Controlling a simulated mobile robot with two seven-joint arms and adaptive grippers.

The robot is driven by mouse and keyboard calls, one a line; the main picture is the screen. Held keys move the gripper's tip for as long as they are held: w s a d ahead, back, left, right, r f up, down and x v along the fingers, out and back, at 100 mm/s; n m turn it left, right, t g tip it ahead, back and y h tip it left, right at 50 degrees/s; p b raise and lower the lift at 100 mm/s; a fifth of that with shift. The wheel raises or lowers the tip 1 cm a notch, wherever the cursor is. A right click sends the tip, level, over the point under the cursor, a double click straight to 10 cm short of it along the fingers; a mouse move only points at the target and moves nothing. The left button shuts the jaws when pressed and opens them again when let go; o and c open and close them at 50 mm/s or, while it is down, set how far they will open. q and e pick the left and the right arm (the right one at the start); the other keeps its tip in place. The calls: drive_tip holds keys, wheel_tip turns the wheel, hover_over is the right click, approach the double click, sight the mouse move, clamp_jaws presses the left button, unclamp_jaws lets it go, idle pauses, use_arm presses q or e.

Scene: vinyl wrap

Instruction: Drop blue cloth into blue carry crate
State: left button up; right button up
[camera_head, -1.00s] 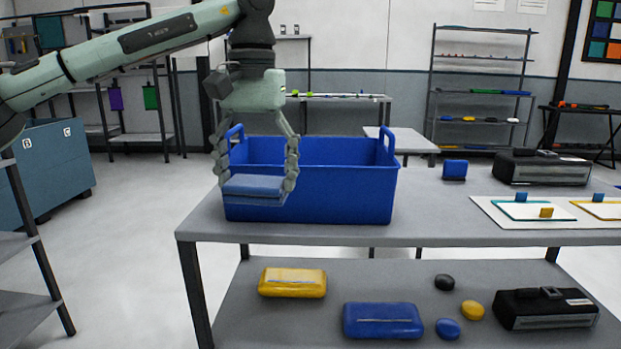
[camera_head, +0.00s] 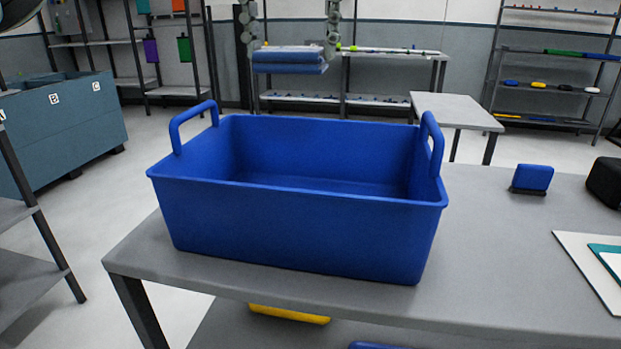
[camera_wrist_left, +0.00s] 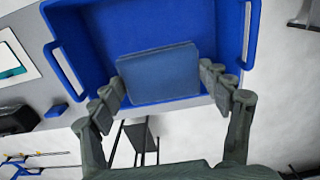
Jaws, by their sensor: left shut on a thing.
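The blue carry crate (camera_head: 300,230) stands on the grey table with its two handles up, and its inside looks empty in the head view. My left gripper (camera_head: 291,50) is shut on the folded blue cloth (camera_head: 289,60), which it holds level in the air. In the head view the cloth appears above the crate's far rim. In the left wrist view the cloth (camera_wrist_left: 158,75) sits between the fingers, with the crate (camera_wrist_left: 100,40) behind it and partly hidden by it. My right gripper is not in view.
A blue block (camera_head: 532,178) on a dark base and white sheets (camera_head: 590,262) lie to the crate's right on the grey table (camera_head: 490,255). A small side table (camera_head: 455,112) stands behind. Blue cabinets (camera_head: 70,125) are at the left.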

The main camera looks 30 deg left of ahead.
use_arm(q)
drive_tip(key=shift+w+f, duration=0.1)
drive_tip(key=shift+f, duration=2.85)
drive_tip(key=o, duration=1)
drive_tip(key=shift+o, duration=0.2)
wheel_tip(320, 180, up, 12)
drive_tip(key=shift+r, duration=0.1)
